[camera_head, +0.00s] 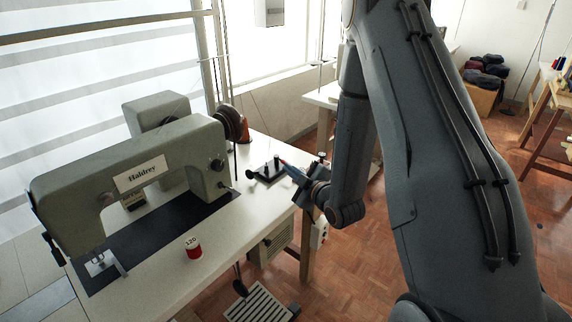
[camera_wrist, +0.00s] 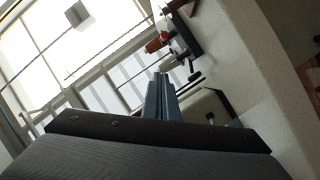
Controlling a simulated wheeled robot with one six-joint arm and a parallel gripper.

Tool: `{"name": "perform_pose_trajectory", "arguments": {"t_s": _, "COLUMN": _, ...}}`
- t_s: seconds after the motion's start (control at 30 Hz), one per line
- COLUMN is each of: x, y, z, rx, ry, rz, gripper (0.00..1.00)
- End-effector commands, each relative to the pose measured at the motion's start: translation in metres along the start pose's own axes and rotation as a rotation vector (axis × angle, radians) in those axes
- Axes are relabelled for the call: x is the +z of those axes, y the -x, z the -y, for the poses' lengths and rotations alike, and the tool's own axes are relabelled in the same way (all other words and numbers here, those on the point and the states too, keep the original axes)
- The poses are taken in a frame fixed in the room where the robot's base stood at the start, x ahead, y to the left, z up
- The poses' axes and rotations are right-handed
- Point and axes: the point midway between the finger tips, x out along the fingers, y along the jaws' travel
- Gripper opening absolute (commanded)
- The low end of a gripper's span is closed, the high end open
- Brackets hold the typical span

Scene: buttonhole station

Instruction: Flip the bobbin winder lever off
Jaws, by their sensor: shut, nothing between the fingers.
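The bobbin winder (camera_head: 266,172) is a small black unit with short posts, on the right end of the white sewing table. My gripper (camera_head: 288,167) is shut and empty, reaching in from the right. In the wrist view its blue-grey fingers (camera_wrist: 160,77) point toward the winder, just below the red tip. I cannot tell whether they touch it.
A grey-green sewing machine (camera_head: 130,165) stands left of the winder on a dark mat (camera_head: 150,232). A red spool (camera_head: 193,249) with a white top sits near the table's front edge. A handwheel (camera_head: 231,122) is behind the winder. Bare tabletop (camera_head: 240,215) lies in front of the winder.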

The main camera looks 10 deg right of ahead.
Motion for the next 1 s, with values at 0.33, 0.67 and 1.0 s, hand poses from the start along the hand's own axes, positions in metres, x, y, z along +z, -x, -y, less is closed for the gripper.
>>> {"name": "perform_pose_trajectory", "arguments": {"t_s": 0.33, "x": -0.002, "y": -0.068, "z": 0.0, "rx": -0.001, "ry": 0.001, "rz": -0.002, "gripper": 0.0}}
{"name": "perform_pose_trajectory", "arguments": {"t_s": 0.67, "x": 0.031, "y": -0.085, "z": 0.0, "rx": -0.001, "ry": 0.0, "rz": 0.001, "gripper": 0.0}}
{"name": "perform_pose_trajectory", "arguments": {"t_s": 1.0, "x": 0.039, "y": -0.087, "z": 0.0, "rx": -0.001, "ry": 0.0, "rz": 0.0, "gripper": 0.0}}
